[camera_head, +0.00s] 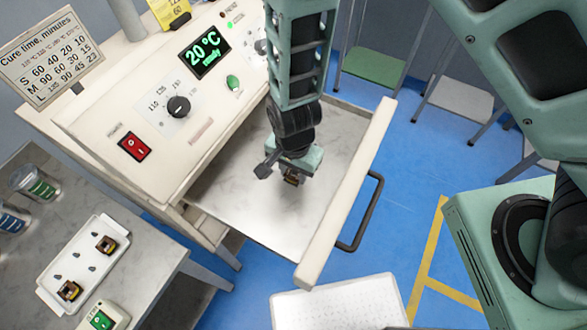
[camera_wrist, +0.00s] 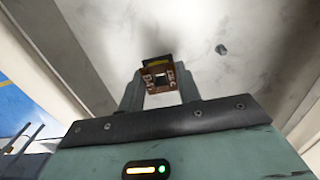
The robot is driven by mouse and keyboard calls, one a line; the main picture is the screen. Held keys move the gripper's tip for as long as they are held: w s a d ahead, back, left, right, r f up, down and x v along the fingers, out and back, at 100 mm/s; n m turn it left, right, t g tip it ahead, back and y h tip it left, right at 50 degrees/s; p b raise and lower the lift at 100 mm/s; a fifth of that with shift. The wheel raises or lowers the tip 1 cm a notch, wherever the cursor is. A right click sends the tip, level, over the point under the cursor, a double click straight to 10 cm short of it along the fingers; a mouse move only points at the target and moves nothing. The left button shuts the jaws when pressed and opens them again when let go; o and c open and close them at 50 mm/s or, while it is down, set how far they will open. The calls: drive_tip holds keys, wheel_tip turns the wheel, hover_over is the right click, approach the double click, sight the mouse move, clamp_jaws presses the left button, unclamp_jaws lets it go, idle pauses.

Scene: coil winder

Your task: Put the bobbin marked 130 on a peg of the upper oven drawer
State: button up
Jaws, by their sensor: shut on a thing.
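My gripper (camera_head: 291,176) is shut on a small bobbin (camera_head: 293,181) with a brown flange and dark winding. The bobbin also shows between the fingertips in the wrist view (camera_wrist: 158,74). Its flange carries pale marks that I cannot read for certain. The gripper points down and holds the bobbin over the pulled-out oven drawer (camera_head: 352,185), inside its walls. The drawer floor is pale grey; one small dark peg (camera_wrist: 221,49) shows on it in the wrist view, to the right of the bobbin and apart from it. Other pegs are hidden or out of view.
The oven panel shows 20 °C on its display (camera_head: 204,51), above a dial (camera_head: 178,107) and a red switch (camera_head: 135,147). A white tray (camera_head: 86,266) with two bobbins and several pegs is on the left table. A black handle (camera_head: 372,214) juts from the drawer front.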

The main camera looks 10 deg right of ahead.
drive_tip(key=shift+f, duration=0.3)
drive_tip(key=shift+f+b, duration=0.65)
drive_tip(key=shift+f, duration=0.05)
drive_tip(key=o, duration=1)
drive_tip(key=shift+o, duration=0.2)
drive_tip(key=shift+r, duration=0.15)
wheel_tip(320, 180, up, 17)
